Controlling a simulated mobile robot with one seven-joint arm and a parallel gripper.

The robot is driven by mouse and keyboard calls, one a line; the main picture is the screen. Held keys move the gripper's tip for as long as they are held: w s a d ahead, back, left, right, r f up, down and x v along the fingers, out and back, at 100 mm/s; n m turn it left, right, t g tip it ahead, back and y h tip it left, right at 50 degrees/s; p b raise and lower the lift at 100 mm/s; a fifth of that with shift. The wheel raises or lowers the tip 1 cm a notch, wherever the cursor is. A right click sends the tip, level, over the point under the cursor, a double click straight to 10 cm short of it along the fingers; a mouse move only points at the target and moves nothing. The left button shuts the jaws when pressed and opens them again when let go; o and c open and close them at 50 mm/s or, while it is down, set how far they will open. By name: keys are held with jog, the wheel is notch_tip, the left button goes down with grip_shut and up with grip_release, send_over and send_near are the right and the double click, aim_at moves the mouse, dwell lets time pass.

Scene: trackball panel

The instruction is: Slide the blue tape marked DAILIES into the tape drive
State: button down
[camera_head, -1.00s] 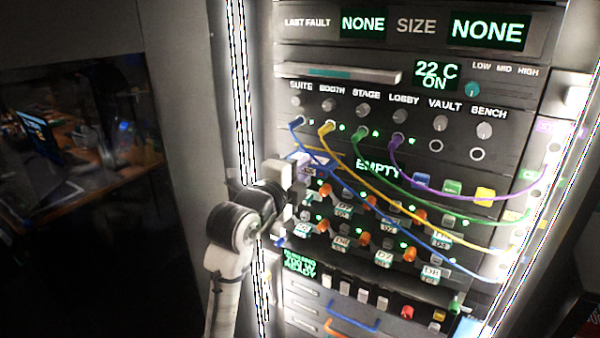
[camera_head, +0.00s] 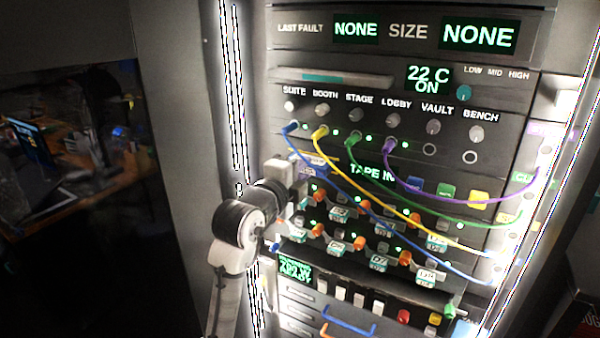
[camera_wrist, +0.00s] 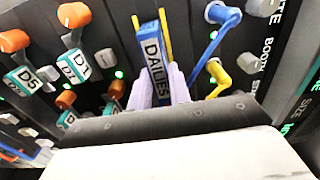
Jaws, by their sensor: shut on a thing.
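The blue tape marked DAILIES (camera_wrist: 153,60) shows in the wrist view between the two pale fingers of my gripper (camera_wrist: 160,80), which is shut on it. Its far end meets the dark panel between thin yellow strips. How deep it sits there I cannot tell.
Blue, yellow, green and purple cables (camera_head: 440,203) droop across the panel right of my gripper. Rows of orange-tipped switches with labels such as D1 (camera_wrist: 75,65) lie close by. Blue, green and yellow blocks (camera_head: 446,192) stand farther right.

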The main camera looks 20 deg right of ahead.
jog(key=shift+d, duration=0.1)
jog(key=c, duration=1.8)
grip_release()
jog(key=o, duration=0.6)
jog(key=b+v, duration=0.3)
jog(key=v, duration=1)
jog(key=shift+s+a, duration=0.15)
jog(key=shift+a, duration=0.15)
